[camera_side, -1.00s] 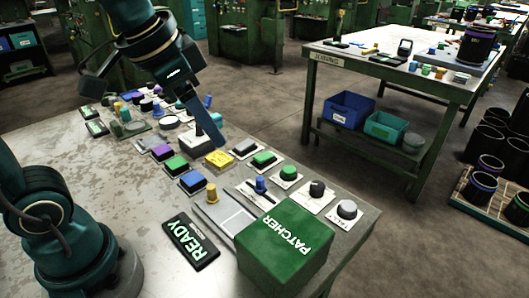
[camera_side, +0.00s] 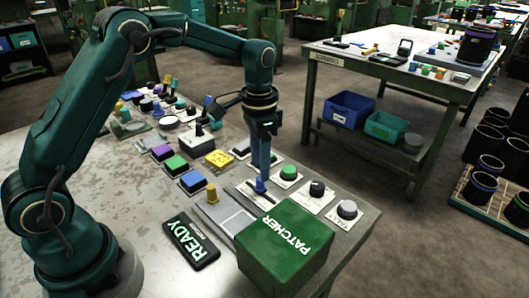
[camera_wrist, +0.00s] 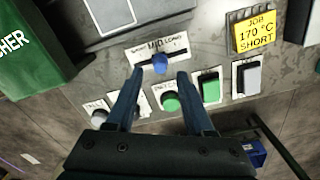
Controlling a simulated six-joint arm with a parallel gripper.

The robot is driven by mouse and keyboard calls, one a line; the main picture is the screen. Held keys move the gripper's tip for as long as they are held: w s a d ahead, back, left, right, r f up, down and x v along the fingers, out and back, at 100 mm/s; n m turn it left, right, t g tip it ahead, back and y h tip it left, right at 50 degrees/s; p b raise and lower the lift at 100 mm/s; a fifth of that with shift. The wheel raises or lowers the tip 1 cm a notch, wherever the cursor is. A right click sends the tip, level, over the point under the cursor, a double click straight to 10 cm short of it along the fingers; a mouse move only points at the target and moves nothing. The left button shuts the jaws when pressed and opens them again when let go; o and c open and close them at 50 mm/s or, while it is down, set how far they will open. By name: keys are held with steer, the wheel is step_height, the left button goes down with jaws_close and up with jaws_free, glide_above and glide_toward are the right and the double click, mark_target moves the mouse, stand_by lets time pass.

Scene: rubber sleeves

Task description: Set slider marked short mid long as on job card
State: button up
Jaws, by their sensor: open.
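The slider has a blue knob (camera_wrist: 160,63) on a white plate marked SHORT, MID and LONG. The knob stands near the middle of its slot, by MID. In the side view the knob (camera_side: 260,186) is just under my gripper (camera_side: 261,172). In the wrist view my gripper (camera_wrist: 160,73) is open, one finger on each side of the knob, with a gap on both sides. Whether the fingertips reach down to knob height is hard to tell. The yellow job card (camera_wrist: 257,33) reads JOB 170 °C SHORT.
A green PATCHER box (camera_side: 285,245) stands close in front of the slider. A green button (camera_side: 288,173), a black knob (camera_side: 317,188) and a grey knob (camera_side: 347,210) sit beyond it. A black READY sign (camera_side: 190,240) lies nearby.

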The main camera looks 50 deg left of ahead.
mark_target(260, 185)
steer(key=shift+f, duration=1.95)
jaws_close()
steer(key=shift+r, duration=0.1)
